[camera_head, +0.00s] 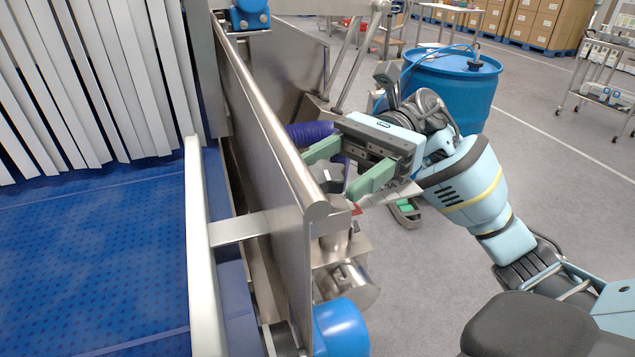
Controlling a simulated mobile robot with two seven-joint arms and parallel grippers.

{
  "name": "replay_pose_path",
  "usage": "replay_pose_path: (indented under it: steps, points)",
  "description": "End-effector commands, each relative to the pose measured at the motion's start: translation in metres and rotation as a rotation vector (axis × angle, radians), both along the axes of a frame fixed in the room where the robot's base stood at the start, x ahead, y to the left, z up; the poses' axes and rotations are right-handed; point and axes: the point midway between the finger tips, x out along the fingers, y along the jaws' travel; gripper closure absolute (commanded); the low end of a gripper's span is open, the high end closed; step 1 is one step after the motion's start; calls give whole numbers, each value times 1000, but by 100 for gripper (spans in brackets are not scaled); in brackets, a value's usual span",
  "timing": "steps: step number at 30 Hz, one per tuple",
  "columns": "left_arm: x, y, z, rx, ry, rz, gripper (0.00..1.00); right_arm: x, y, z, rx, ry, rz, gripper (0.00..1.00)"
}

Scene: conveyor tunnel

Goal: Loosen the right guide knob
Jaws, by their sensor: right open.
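The right guide knob (328,176) is a grey lobed knob on the outer right side of the conveyor's metal side wall (276,172). My right gripper (336,170) is open, with its green fingers on either side of the knob. One finger is beyond it and the other is on its near right side. I cannot tell whether either finger touches it. A white guide rail (197,240) runs along the belt, joined to the side wall by a metal bracket (240,228). My left gripper is not in view.
The blue belt (95,265) runs under white strip curtains (95,80) at the left. A blue drum (455,85) stands behind my right arm. A blue rounded part (340,328) sits below the knob. A cart (600,90) and stacked boxes (540,20) stand far right, with open grey floor between.

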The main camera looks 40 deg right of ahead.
Motion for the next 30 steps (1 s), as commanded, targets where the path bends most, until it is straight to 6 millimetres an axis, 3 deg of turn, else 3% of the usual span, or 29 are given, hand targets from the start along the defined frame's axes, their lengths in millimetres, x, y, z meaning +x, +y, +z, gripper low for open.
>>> replay_pose_path:
  steps: [3,9,30]
  points:
    - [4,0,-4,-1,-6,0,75,4,-18,-1,0,1,-2,40]
    - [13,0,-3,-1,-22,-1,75,7,-34,0,0,-1,0,40]
    - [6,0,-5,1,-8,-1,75,7,-36,0,0,-1,1,40]
